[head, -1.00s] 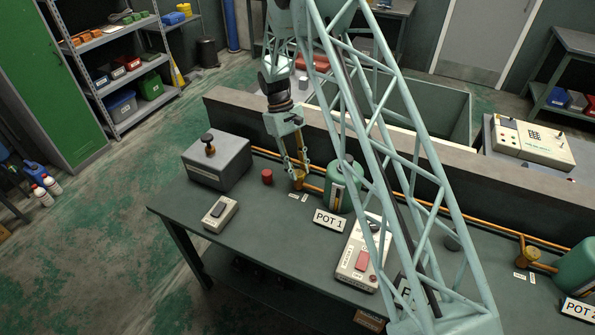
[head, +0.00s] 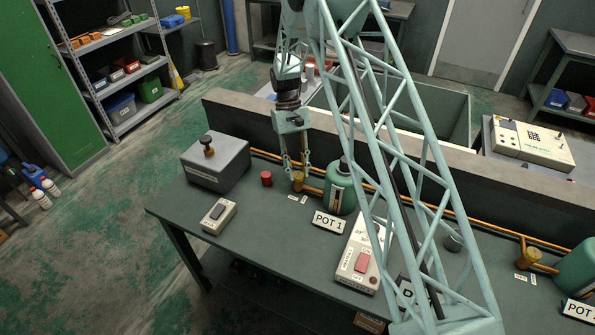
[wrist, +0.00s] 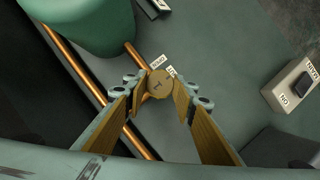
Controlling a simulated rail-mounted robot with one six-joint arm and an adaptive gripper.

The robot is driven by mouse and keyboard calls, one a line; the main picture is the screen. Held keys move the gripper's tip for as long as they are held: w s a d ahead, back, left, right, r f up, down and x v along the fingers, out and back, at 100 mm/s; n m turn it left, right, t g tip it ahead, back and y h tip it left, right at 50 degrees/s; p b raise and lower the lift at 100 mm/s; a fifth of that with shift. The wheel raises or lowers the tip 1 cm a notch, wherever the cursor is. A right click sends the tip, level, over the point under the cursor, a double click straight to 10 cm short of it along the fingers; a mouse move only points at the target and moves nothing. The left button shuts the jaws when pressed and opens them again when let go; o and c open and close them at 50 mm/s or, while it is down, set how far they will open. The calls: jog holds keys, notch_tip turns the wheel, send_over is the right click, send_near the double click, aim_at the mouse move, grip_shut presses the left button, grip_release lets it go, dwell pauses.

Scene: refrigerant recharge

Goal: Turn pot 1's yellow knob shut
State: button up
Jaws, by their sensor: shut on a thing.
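Pot 1 is a green canister (head: 341,188) on the bench, with a "POT 1" sign (head: 329,222) in front of it. Its yellow knob (head: 298,183) sits on the copper pipe to the left of the canister. In the wrist view the round knob (wrist: 159,84) shows from above, with a small mark on its top and labels beside it, one reading "OPEN". My gripper (head: 297,172) points down over the knob. In the wrist view my gripper (wrist: 161,92) has its fingers on both sides of the knob, shut on it. The canister's lower part also shows there (wrist: 85,25).
A red cap (head: 266,178) and a grey box with a black knob (head: 215,163) stand to the left. A switch box (head: 217,215) lies in front. A device with a red button (head: 361,258) is to the right. A low wall (head: 235,118) runs behind the bench.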

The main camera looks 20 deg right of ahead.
jog(key=o, duration=0.8)
jog(key=shift+o, duration=0.2)
jog(key=shift+r, duration=0.1)
jog(key=v, duration=1.1)
jog(key=shift+r, duration=0.4)
jog(key=shift+w+r, duration=0.1)
